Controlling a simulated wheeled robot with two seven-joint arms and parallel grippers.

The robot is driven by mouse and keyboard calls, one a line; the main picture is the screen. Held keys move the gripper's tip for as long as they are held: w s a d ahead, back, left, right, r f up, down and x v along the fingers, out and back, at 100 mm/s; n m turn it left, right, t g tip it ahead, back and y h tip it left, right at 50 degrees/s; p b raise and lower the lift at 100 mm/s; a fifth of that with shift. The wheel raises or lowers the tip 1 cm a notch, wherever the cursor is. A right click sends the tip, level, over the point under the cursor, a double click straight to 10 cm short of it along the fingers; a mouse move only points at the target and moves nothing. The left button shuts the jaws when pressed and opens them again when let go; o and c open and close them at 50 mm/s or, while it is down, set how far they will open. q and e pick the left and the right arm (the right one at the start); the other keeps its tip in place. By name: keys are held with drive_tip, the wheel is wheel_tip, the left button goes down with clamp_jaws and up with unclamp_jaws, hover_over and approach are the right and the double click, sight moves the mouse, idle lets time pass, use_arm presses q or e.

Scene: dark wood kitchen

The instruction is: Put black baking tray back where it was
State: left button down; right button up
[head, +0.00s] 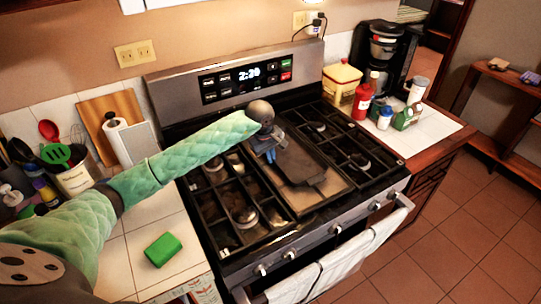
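A black baking tray (302,168) lies over the middle section of the stove top (240,237), between the left and right burner grates. It looks flat, with a small tab at its near end. My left gripper (271,156) points down at the tray's far left part, with its fingertips at or just above it. The fingers are small and dark here, so I cannot tell whether they grip the tray's edge. My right gripper is not in view.
A green sponge (163,250) lies on the left counter, near utensils and a paper towel roll (117,134). Bottles, a red ketchup bottle (362,102) and a coffee maker (383,58) crowd the right counter. White towels (340,266) hang from the oven handle.

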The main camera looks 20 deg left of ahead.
use_arm(q)
drive_tip(key=shift+f, duration=0.35)
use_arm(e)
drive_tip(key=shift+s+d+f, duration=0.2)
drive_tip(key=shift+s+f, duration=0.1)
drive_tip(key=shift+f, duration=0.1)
use_arm(q)
drive_tip(key=shift+f, duration=0.1)
drive_tip(key=c, duration=1.7)
unclamp_jaws()
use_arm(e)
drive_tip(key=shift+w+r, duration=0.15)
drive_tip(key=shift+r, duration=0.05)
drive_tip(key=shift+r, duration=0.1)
